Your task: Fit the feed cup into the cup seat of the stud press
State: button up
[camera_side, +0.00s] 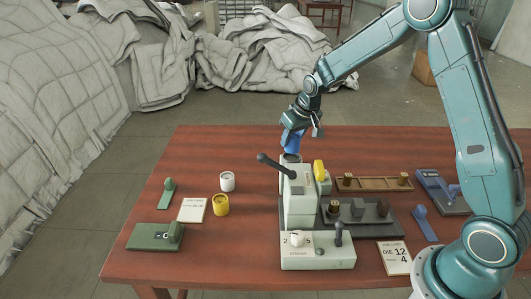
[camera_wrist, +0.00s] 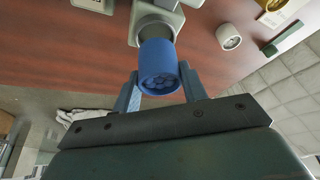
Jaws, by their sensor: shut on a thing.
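The stud press (camera_side: 299,205) is a pale grey-green machine with a dark lever and a yellow part on its side. The blue feed cup (camera_side: 291,145) is upright at the top rear of the press, right over the round cup seat (camera_side: 290,158). My gripper (camera_side: 293,134) is shut on this cup from above. In the wrist view the cup (camera_wrist: 158,66) shows several round items inside, between the two fingers of my gripper (camera_wrist: 160,75). The dark and pale seat (camera_wrist: 154,28) shows just beyond the cup. Whether the cup touches the seat I cannot tell.
The table's far left is clear.

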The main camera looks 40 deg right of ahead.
aim_at(293, 146)
jog(key=shift+f, duration=0.55)
jog(key=shift+f, duration=1.35)
dwell(1.6)
jog(key=o, duration=1.1)
jog(key=shift+s+r, duration=0.1)
jog(key=v, duration=1.3)
jog(key=shift+r, duration=0.35)
jog(key=shift+a, duration=0.1)
